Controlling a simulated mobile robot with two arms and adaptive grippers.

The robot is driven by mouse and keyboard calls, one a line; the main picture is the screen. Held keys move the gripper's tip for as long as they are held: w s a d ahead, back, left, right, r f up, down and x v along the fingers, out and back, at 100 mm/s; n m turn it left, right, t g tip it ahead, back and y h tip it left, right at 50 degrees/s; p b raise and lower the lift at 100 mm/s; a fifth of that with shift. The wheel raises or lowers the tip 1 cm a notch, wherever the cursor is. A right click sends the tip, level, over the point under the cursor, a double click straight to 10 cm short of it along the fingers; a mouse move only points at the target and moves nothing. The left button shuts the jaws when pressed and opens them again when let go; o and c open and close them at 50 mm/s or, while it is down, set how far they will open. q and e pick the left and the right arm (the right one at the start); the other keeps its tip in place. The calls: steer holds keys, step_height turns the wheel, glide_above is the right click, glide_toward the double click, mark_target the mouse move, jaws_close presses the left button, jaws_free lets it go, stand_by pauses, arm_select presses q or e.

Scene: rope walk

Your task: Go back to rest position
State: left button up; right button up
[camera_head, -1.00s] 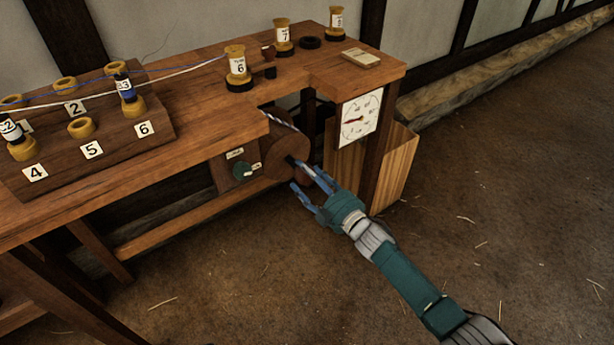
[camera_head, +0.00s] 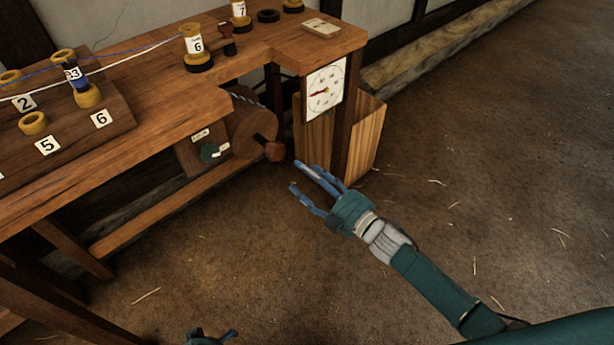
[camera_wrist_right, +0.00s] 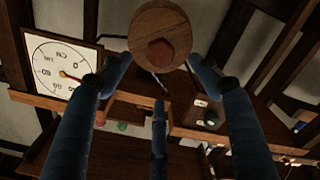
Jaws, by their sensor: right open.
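My right gripper (camera_head: 312,190) is open and empty in the head view. It hangs over the floor in front of the bench, apart from the crank handle (camera_head: 274,151) of the wooden drum (camera_head: 250,128). In the right wrist view my blue fingers are spread, with the round wooden drum (camera_wrist_right: 160,38) beyond them and nothing between them. A small dark teal part at the bottom edge of the head view seems to be the tip of my left gripper (camera_head: 212,338); its jaws are not clear.
The wooden bench (camera_head: 170,110) runs along the left, with numbered spools and strung strands on top. A dial (camera_head: 325,89) hangs on its front, also in the right wrist view (camera_wrist_right: 60,68). A wooden bin (camera_head: 367,135) stands below. The floor to the right is clear.

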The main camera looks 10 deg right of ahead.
stand_by(0.4)
